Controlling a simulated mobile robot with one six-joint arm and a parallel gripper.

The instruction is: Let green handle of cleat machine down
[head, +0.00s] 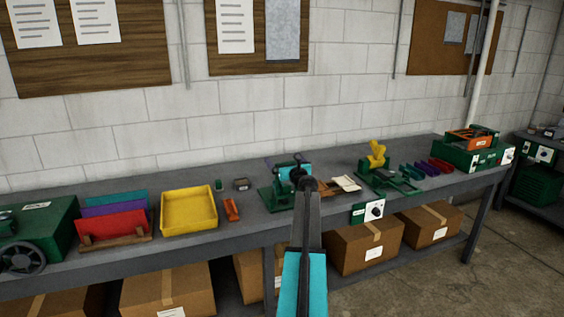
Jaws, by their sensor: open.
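My gripper (284,161) is in the middle of the head view, over the bench. Its two dark fingertips look apart, with nothing seen between them. A small green machine (272,197) stands on the bench directly behind and below my gripper. My arm hides much of it, and I cannot make out its handle. A second green machine (372,182) stands to the right, apart from my gripper, with a yellow part (377,152) standing up on it and green bars on its bed. I cannot tell which of the two is the cleat machine.
A yellow tray (189,226), an orange tool (232,210) and a rack of coloured sheets (112,228) are to the left. A pale stack (346,184) lies between the machines. A control box (367,212) hangs on the front edge. Cardboard boxes (365,240) fill the lower shelf.

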